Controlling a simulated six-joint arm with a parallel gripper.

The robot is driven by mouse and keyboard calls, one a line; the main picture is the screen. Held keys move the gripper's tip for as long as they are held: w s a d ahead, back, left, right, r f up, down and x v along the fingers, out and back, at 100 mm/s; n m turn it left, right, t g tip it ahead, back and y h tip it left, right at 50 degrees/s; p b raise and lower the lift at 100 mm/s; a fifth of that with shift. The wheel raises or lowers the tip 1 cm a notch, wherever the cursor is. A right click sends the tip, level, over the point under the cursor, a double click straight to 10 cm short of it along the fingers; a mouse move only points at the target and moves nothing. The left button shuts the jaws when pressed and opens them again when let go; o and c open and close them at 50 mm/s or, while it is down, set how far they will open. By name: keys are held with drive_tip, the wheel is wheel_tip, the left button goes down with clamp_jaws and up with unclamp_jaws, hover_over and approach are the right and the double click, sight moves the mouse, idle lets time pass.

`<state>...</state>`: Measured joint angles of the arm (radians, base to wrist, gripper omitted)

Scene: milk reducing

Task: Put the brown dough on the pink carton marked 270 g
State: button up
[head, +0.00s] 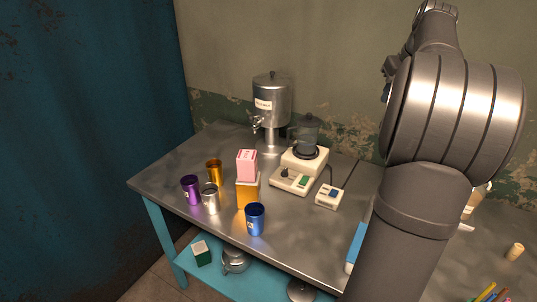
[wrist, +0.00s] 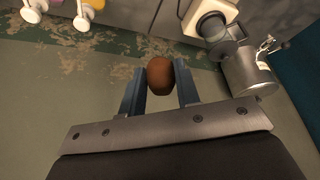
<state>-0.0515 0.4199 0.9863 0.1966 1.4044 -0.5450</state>
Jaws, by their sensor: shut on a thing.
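The brown dough (wrist: 160,77) is a rounded lump between the two fingers of my gripper (wrist: 160,85) in the wrist view. The fingers are shut on it, one on each side. In the head view my arm covers the right side, and neither the gripper nor the dough can be made out.
Purple (head: 191,190), orange (head: 214,172), silver (head: 210,199) and blue (head: 255,219) cups stand close around the carton stack. A metal dispenser (head: 271,103) and a cream appliance with a dark jar (head: 305,155) stand behind. A small white device (head: 329,196) sits to the right on the metal table (head: 290,235).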

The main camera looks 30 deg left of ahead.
drive_tip(key=s+a+n+y, duration=0.1)
drive_tip(key=s+a+n, duration=0.35)
drive_tip(key=a, duration=0.75)
drive_tip(key=n+g, duration=0.2)
hover_over(246, 154)
drive_tip(key=d, duration=0.2)
drive_tip(key=shift+y, duration=0.4)
drive_tip(key=f, duration=1.3)
drive_tip(key=shift+s+a, duration=0.2)
drive_tip(key=shift+a, duration=0.05)
drive_tip(key=shift+a+f, duration=0.15)
drive_tip(key=shift+f, duration=1.95)
drive_tip(key=shift+f, duration=0.15)
drive_tip(key=o, duration=0.9)
drive_tip(key=shift+o, duration=0.2)
